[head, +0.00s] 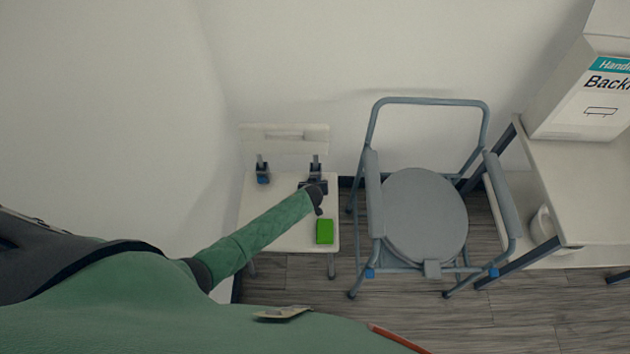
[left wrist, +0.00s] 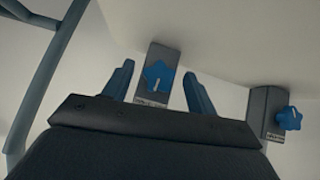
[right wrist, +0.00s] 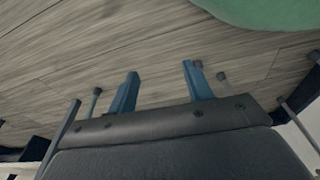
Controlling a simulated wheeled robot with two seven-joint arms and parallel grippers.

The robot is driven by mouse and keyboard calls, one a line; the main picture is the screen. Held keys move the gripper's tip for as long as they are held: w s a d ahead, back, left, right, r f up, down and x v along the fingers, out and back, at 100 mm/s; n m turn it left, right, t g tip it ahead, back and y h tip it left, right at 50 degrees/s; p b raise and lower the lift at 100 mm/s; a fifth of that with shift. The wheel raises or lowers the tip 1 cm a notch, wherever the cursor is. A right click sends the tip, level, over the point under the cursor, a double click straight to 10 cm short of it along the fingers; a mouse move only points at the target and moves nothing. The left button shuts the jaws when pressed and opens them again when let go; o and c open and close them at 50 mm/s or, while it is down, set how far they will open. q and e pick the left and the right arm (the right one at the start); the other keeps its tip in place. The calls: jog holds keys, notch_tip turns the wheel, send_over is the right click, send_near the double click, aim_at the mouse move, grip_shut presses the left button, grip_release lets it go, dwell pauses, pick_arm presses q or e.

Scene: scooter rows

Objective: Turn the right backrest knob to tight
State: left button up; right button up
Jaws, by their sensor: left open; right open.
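The right backrest knob (left wrist: 158,75) is a blue star-shaped knob with a pale line, on a grey bracket (left wrist: 158,52) of a white shower chair. In the left wrist view it shows between the blue fingers of my left gripper (head: 313,188), which is open; I cannot tell whether they touch it. In the head view my gripper hides this knob. The left backrest knob (head: 263,178) is also blue and shows in the left wrist view (left wrist: 290,118). The chair's backrest (head: 285,145) is upright. My right gripper (right wrist: 160,72) is open and empty above the wooden floor.
A green box (head: 324,231) lies on the white seat (head: 283,236), close to my left wrist. A grey commode chair (head: 425,215) stands to the right. A white table (head: 590,175) with a white box (head: 585,95) is at far right. The wall is behind.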

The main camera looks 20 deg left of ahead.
dwell(0.3)
pick_arm(q)
jog(key=c, duration=1)
jog(key=shift+f, duration=0.1)
